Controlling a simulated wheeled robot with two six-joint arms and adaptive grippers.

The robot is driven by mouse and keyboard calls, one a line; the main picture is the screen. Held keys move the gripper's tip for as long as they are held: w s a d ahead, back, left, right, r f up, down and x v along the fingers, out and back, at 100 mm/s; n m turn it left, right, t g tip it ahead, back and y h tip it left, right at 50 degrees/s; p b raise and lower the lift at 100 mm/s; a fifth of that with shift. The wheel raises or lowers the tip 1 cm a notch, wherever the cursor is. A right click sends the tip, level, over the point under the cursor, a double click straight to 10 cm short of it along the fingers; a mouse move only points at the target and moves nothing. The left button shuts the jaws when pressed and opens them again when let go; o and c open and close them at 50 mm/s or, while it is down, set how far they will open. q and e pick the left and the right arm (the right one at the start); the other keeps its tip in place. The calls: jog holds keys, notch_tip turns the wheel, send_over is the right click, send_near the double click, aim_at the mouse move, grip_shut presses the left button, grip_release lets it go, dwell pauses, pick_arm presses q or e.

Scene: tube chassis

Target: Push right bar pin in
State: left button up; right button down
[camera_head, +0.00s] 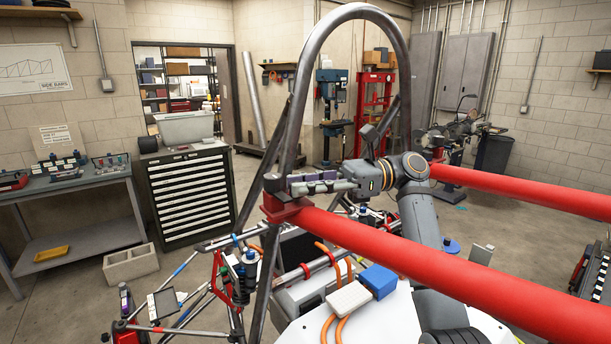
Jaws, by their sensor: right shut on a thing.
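The near red bar (420,267) runs from the lower right to a red end bracket (284,208) at the bent grey tube hoop. A dark round-headed pin (272,182) stands upright on that bracket. My right gripper (292,186) reaches in from the right, just above the bar end, with its fingertips at the pin. It is shut, apparently on the pin; the exact contact is too small to see. The far red bar (520,191) runs behind my right arm to another bracket (441,155). My left gripper is not in view.
The grey hoop (290,125) rises close beside my right gripper. Chassis tubes and orange cables (328,255) lie below. A drawer cabinet (187,195) and a workbench (65,185) stand at the left. A drill press (332,110) stands behind. Floor between the bars is open.

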jog(key=shift+f, duration=0.8)
jog(key=c, duration=1.1)
grip_release()
jog(key=v, duration=1.2)
